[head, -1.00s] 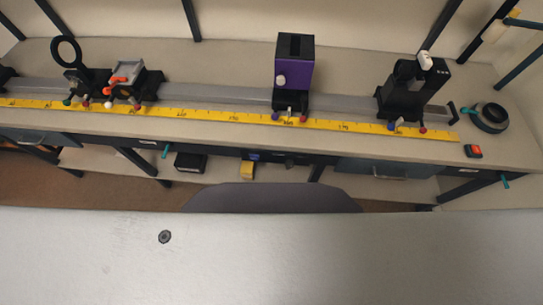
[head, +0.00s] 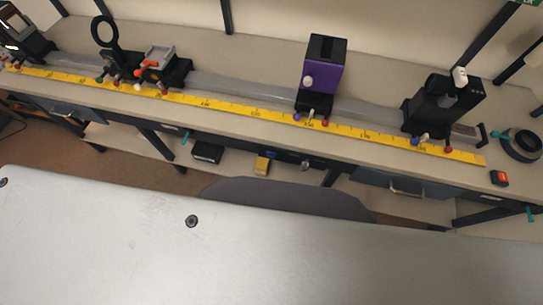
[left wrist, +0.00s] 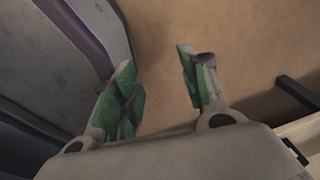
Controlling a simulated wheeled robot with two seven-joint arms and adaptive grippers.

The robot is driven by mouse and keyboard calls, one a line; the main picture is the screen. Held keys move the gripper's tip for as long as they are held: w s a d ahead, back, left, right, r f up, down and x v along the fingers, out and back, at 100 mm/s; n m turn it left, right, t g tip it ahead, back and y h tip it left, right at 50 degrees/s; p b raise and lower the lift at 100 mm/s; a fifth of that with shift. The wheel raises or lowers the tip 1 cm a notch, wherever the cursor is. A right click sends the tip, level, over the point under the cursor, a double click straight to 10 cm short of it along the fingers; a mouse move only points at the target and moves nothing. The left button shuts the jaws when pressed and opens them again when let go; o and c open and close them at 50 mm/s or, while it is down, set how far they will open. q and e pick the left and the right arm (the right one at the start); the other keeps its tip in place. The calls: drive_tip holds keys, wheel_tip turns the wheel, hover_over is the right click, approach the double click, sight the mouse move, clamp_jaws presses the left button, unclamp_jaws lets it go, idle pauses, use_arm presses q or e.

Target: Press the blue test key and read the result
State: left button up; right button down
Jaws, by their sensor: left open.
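I cannot pick out a blue test key for certain. A small blue patch (head: 273,154) shows under the front edge of the bench (head: 260,125), too small to identify. A dark device with a lit face (head: 12,24) is at the far left of the head view, cut by the frame edge; no result is legible. My left gripper (left wrist: 158,66) is open and empty in the left wrist view, with green finger pads above a brown floor. It does not show in the head view. My right gripper is in neither view.
A grey rail (head: 245,92) with a yellow ruler (head: 230,106) runs along the bench. It carries a black ring holder (head: 104,32), a purple block (head: 323,68) and a black unit (head: 440,105). A red button (head: 499,178) and a black ring (head: 521,147) sit at right.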

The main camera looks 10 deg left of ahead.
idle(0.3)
use_arm(q)
drive_tip(key=shift+s, duration=0.1)
clamp_jaws()
idle(1.2)
